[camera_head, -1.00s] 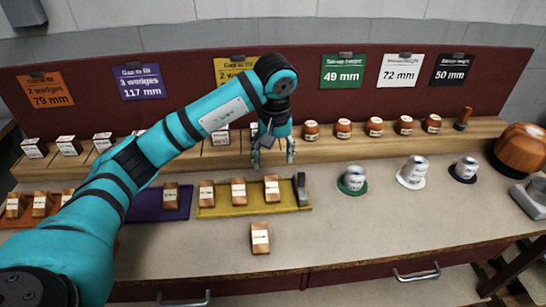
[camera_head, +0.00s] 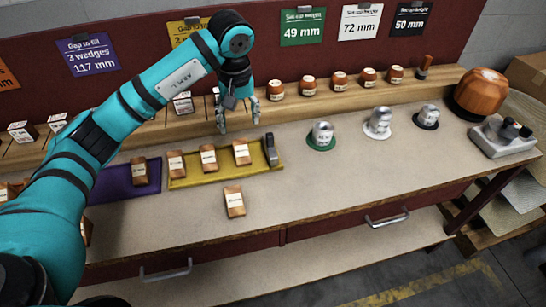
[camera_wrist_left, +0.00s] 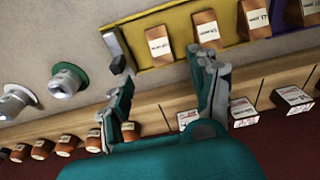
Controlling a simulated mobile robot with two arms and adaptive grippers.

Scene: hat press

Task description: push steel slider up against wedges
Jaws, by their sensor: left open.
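The steel slider (camera_head: 270,150) stands upright at the right end of the yellow tray (camera_head: 205,182). Several wooden wedges with white labels stand in that tray; the rightmost wedge (camera_head: 241,152) is apart from the slider, with a small gap between them. My left gripper (camera_head: 238,126) is open and empty, pointing down behind the tray, short of the slider. In the left wrist view the gripper (camera_wrist_left: 165,95) has its fingers spread. The slider (camera_wrist_left: 117,50) shows there beyond the left finger, and the rightmost wedge (camera_wrist_left: 159,45) between the fingers. My right gripper is not in view.
A loose wedge (camera_head: 234,201) lies on the bench in front of the yellow tray. A purple tray (camera_head: 115,185) is to the left. Metal cups on a green base (camera_head: 321,136), a white base and a black base stand to the right. A wooden ledge runs behind.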

